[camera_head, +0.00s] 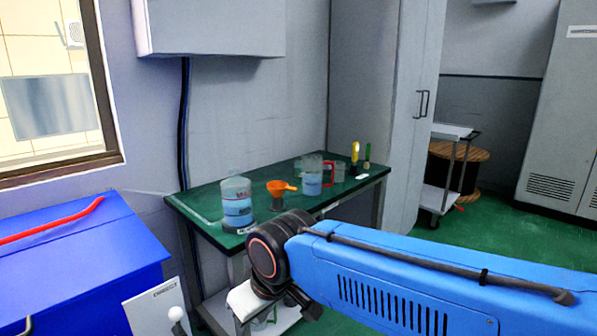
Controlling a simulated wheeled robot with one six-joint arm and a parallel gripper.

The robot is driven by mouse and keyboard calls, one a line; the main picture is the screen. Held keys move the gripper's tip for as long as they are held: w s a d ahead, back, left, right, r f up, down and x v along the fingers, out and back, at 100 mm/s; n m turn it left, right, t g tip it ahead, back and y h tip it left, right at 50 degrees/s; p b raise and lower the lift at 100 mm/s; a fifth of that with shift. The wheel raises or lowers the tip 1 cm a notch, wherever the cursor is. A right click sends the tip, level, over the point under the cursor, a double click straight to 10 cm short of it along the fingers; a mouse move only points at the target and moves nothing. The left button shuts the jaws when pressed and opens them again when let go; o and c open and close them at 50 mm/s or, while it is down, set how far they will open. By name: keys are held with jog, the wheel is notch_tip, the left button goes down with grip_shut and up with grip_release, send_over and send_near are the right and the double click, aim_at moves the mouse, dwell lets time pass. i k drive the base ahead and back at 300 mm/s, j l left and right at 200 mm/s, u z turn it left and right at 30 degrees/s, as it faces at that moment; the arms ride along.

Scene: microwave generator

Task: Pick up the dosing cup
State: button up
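A green-topped table (215,205) stands against the wall. On it is an orange cup (277,187) with a handle pointing right; it looks most like the dosing cup, but I cannot be sure. A clear container of blue liquid (237,206) stands to its left. Another clear container with blue liquid (313,180) stands to its right, with a red handle-like part (329,174) beside it. My blue arm reaches in from the right, its dark joint in front of the table's near edge. I cannot make out my gripper or its fingers.
A yellow-and-black item (355,153), a green item (367,155) and a small white item (363,176) are at the table's right end. A blue box (80,270) with a red bar stands at left. A wall cabinet (208,27) hangs above.

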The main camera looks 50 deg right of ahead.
aim_at(299, 169)
jog(key=z, duration=1.25)
jog(key=i, duration=0.4)
